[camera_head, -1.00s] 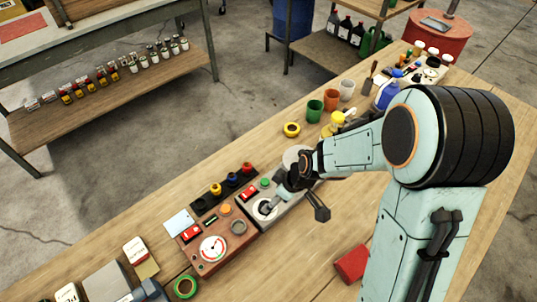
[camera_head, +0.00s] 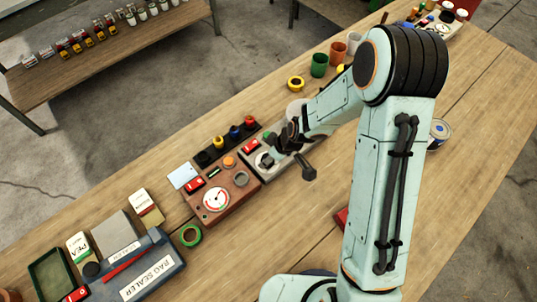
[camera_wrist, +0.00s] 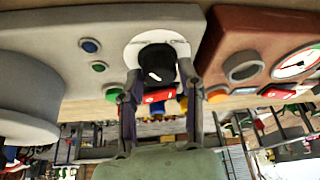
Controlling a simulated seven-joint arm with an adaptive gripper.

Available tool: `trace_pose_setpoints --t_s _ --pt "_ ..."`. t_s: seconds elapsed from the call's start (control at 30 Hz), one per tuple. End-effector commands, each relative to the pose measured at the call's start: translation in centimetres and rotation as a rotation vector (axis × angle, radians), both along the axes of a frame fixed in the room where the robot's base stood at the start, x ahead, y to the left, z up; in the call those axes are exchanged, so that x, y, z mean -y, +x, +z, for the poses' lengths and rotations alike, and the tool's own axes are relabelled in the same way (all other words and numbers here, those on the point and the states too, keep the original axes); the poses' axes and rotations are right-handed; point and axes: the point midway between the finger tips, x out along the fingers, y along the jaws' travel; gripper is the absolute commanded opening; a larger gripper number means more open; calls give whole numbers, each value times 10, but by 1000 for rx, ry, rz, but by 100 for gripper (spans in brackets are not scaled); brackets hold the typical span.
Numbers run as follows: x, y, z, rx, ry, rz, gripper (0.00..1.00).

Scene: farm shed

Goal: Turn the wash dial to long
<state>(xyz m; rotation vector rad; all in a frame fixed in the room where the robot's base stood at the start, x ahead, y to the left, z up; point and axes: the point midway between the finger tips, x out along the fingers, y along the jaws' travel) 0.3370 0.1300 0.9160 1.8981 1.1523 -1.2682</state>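The wash dial (camera_wrist: 157,62) is a black knob on a round white plate on a grey panel. In the wrist view it is near the top middle, with a small white mark on its lower part. My gripper (camera_wrist: 159,72) has its two fingers spread, one on each side of the dial, with gaps between them and the knob. In the head view my gripper (camera_head: 274,148) hangs close over the grey unit (camera_head: 252,172) and partly hides the dial (camera_head: 264,160). No dial labels can be read.
A red-brown box with a gauge (camera_head: 216,199) adjoins the grey unit. Yellow, blue and red knobs stand in a black strip (camera_head: 204,158) behind. A bag sealer (camera_head: 145,275) and green tape roll (camera_head: 190,235) are to the left. Cups (camera_head: 319,65) stand behind my arm.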

Motion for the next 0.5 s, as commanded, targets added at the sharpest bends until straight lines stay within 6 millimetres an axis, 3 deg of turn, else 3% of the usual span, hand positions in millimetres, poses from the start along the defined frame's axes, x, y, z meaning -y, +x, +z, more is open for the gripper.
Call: trace_pose_setpoints --t_s 0.5 --pt "-1 0 -1 2 -1 -105 0"
